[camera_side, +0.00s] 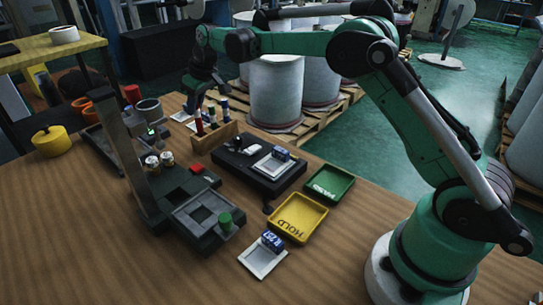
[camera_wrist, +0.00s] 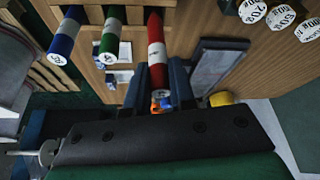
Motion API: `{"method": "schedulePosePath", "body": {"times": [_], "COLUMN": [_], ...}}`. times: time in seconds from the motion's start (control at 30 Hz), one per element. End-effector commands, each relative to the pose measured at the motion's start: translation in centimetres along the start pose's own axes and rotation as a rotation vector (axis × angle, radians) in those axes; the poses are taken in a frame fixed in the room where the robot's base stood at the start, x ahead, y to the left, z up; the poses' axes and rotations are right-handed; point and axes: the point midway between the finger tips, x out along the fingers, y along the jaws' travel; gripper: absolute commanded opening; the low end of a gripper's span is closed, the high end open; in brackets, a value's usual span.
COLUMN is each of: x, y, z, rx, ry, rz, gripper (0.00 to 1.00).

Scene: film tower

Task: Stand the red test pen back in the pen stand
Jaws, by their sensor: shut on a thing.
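The red test pen (camera_side: 199,124) is upright at the left end of the wooden pen stand (camera_side: 214,139) in the side view. In the wrist view the red pen (camera_wrist: 157,52) runs between the two fingers of my gripper (camera_wrist: 158,88). My gripper (camera_side: 198,103) is shut on the pen's upper part. The pen's lower end meets the top of the stand; how deep it sits I cannot tell. A green pen (camera_wrist: 111,35) and a blue pen (camera_wrist: 65,35) stand beside it in the wrist view.
A black device (camera_side: 262,166) lies right of the stand, with a green tray (camera_side: 330,184) and a yellow tray (camera_side: 299,217) beyond it. A dark fixture with a tall post (camera_side: 122,150) stands to the left. The front of the wooden table is mostly clear.

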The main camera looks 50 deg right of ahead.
Motion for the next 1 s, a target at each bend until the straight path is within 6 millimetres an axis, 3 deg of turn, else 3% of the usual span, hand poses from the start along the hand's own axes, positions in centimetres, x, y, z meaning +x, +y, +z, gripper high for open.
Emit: {"method": "schedulePosePath", "body": {"times": [0.5, 0.87, 0.9, 1.0], "x": [1.5, 1.6, 1.6, 1.6], "y": [0.0, 0.0, 0.0, 0.0], "z": [0.7, 0.7, 0.7, 0.7], "rx": [0.000, 0.000, 0.000, 0.000], "ry": [0.000, 0.000, 0.000, 0.000], "rz": [0.000, 0.000, 0.000, 0.000], "gripper": [0.00, 0.00, 0.31, 0.56]}}
